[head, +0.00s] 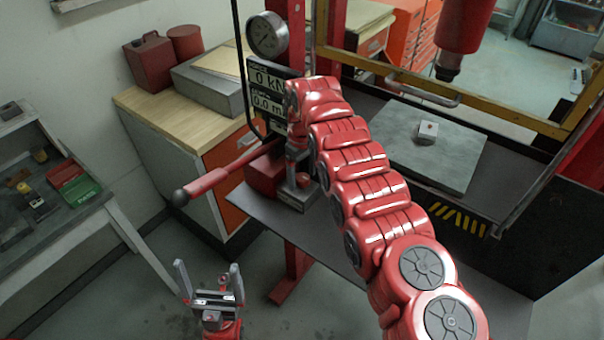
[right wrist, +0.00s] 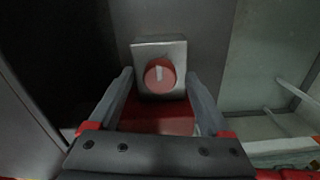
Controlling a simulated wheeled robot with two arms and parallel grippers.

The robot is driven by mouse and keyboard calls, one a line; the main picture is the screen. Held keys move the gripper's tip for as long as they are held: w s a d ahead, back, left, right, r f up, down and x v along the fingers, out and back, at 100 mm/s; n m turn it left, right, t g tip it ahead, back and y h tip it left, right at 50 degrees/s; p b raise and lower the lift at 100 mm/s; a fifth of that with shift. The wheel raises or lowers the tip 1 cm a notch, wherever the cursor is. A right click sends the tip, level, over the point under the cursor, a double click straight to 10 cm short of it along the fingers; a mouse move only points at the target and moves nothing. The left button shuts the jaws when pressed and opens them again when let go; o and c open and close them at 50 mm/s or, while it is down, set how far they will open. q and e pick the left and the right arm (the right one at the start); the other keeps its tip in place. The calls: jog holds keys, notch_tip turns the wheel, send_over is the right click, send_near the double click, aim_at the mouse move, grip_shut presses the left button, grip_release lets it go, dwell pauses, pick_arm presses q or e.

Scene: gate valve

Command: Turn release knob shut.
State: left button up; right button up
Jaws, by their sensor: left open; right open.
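The release knob (right wrist: 160,77) shows in the right wrist view as a red disc with a short pale mark near upright. It sits on the face of a grey metal block (right wrist: 174,48). My right gripper (right wrist: 160,80) is open, with one finger on each side of the block and knob. I cannot tell whether the fingers touch it. In the head view my right arm reaches over to the press pump (head: 266,175), and the knob cannot be made out there. My left gripper (head: 209,268) is open and empty, low above the floor at the bottom left.
A red pump lever (head: 225,172) with a black end sticks out left of the pump. A pressure gauge (head: 267,35) and a digital readout (head: 268,90) are on the press frame. A wooden-topped cabinet (head: 150,115) stands behind. The floor around my left gripper is clear.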

grip_shut()
jog(key=shift+w+f+m+b, duration=0.1)
jog(key=shift+f+m+b, duration=0.1)
jog(key=shift+m+b, duration=1.1)
jog(key=shift+r+m+b, duration=0.15)
jog(key=shift+m+b, duration=0.2)
jog(key=shift+m, duration=0.45)
jog(key=m, duration=0.5)
jog(key=shift+m, duration=0.3)
jog(key=m, duration=0.4)
jog(key=shift+m+b, duration=0.3)
jog(key=shift+m, duration=1.7)
grip_release()
